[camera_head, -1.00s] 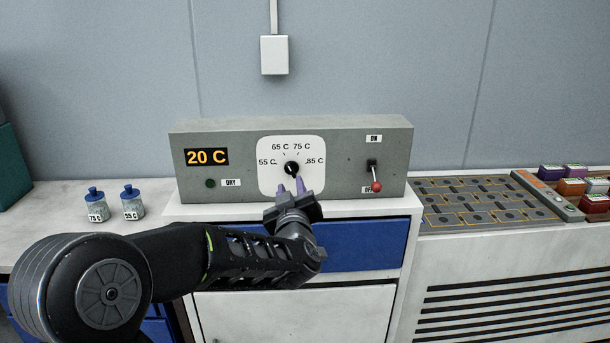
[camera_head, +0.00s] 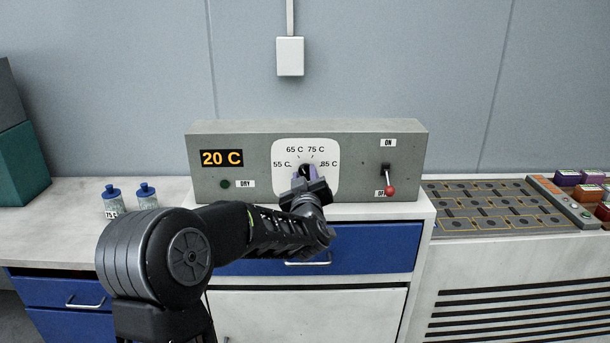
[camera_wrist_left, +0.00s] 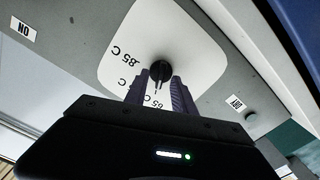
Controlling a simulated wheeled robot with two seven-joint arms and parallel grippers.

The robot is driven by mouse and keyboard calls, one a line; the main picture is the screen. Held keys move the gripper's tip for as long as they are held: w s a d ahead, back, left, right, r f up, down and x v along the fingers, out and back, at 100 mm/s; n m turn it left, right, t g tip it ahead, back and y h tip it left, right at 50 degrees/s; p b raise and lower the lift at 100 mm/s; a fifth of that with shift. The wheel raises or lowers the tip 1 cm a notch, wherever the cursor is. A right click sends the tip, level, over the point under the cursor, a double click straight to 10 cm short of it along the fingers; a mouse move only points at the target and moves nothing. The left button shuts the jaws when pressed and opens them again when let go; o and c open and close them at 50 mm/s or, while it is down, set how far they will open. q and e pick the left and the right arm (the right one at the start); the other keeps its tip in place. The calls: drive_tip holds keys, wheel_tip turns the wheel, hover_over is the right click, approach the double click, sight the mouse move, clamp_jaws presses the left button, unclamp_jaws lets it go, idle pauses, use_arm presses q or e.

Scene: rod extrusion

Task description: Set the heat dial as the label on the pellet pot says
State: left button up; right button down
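The heat dial is a black knob (camera_head: 304,170) on a white plate (camera_head: 328,185) marked 55 C, 65 C, 75 C and 85 C. My left gripper (camera_head: 304,178) is at the dial, its two purple fingers apart with the knob between their tips. In the left wrist view the knob (camera_wrist_left: 159,70) shows between the fingertips; I cannot tell whether they touch it. The knob's pointer is not clear. Two blue-lidded pots stand at the left: the left pot (camera_head: 113,202) is labelled 75 C, partly covered, and the right pot's (camera_head: 147,193) label is hidden by my arm. My right gripper is out of view.
A slotted dark panel (camera_head: 480,205) and coloured containers (camera_head: 567,178) are at the right.

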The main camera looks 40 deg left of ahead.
use_arm(q)
drive_tip(key=shift+c, duration=0.2)
clamp_jaws()
idle(0.5)
